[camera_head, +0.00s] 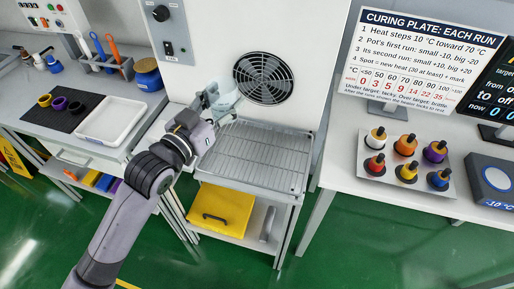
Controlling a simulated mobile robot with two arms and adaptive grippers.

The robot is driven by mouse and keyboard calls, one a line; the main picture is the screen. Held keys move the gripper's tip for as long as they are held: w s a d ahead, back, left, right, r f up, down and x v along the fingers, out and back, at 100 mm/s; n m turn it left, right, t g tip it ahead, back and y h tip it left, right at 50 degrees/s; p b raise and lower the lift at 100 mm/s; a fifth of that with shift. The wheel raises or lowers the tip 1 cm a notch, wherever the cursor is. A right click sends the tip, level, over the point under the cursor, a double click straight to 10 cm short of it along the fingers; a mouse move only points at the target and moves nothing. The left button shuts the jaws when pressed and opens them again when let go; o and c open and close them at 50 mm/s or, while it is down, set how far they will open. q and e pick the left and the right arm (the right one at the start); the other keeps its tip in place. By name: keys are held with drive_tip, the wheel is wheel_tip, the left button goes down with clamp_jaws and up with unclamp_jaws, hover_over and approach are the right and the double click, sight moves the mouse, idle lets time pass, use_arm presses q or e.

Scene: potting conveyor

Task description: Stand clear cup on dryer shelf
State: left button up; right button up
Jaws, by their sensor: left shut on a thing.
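The dryer shelf (262,158) is a bare wire rack in front of a white cabinet with a round fan grille (263,78). My left gripper (218,104) is at the shelf's back left, in front of the cabinet. It is shut on a pale, see-through thing that looks like the clear cup (224,98). The cup's outline is faint and partly hidden by the gripper. I cannot tell whether its base touches the shelf. My right gripper is not in view.
A yellow bin (222,207) sits on the level below. A white tray (110,122) lies on the left bench, beside a dark mat (62,116) with small rings. Dropper bottles stand in a holder (377,182) on the right table. Most of the rack is free.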

sight(229, 85)
use_arm(q)
drive_tip(key=shift+w+d+r+m+h, duration=0.2)
drive_tip(key=shift+w+r, duration=0.3)
drive_tip(key=shift+w+d+r+m+h, duration=0.2)
drive_tip(key=shift+w+r, duration=0.3)
drive_tip(key=shift+w+g, duration=0.2)
drive_tip(key=shift+g, duration=0.1)
wheel_tip(229, 85, down, 16)
drive_tip(key=shift+r, duration=0.25)
wheel_tip(229, 85, down, 4)
drive_tip(key=shift+f, duration=0.1)
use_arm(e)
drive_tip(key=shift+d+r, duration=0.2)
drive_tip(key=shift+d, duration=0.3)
use_arm(q)
drive_tip(key=shift+f, duration=0.15)
drive_tip(key=o, duration=1.2)
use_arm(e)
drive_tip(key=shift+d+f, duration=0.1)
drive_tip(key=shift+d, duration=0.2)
